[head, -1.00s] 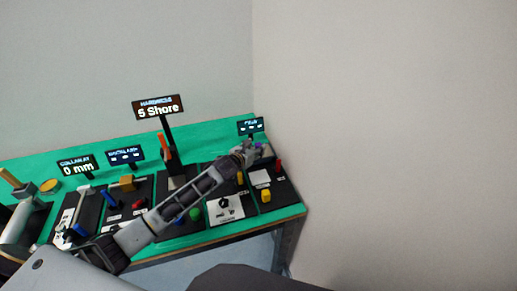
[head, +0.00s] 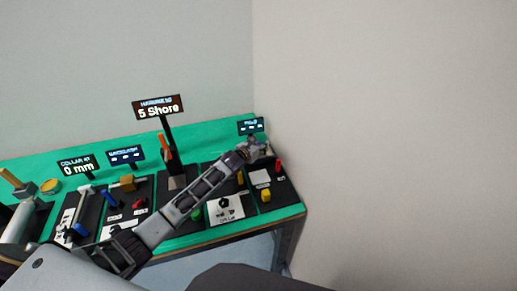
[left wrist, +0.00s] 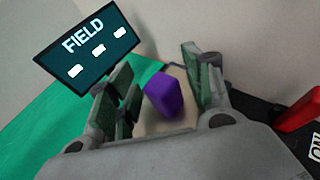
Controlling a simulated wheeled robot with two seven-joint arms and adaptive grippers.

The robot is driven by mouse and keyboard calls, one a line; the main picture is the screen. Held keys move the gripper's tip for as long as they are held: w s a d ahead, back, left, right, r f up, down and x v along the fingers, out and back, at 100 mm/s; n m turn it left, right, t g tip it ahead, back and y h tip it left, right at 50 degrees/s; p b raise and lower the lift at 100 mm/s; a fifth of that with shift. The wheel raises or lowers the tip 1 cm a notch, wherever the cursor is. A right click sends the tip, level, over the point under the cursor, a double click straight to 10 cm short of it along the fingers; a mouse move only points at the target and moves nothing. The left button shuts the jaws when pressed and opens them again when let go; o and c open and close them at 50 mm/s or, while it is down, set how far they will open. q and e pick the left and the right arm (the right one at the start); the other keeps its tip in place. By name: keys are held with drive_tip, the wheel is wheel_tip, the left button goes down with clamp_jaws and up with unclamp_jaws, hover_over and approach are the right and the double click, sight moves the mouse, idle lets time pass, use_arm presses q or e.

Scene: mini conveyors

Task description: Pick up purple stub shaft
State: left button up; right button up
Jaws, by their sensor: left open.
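The purple stub shaft (left wrist: 163,95) shows in the left wrist view as a short purple block on a pale surface, between the two fingers of my left gripper (left wrist: 158,88). The fingers stand apart on either side of it, and I see a gap on both sides. In the head view my left gripper (head: 255,147) is at the far right corner of the green table, and the shaft cannot be made out there. My right gripper is not in view.
The FIELD sign (left wrist: 86,45) stands close to the left of the gripper. A red part (left wrist: 300,110) is at the right. A yellow block (head: 265,195) sits nearer the table's front edge. The 5 Shore sign (head: 159,107) stands farther left, and a wall rises beyond the corner.

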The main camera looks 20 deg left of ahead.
sight(258, 144)
use_arm(q)
clamp_jaws()
idle(0.3)
drive_tip(key=shift+r, duration=5)
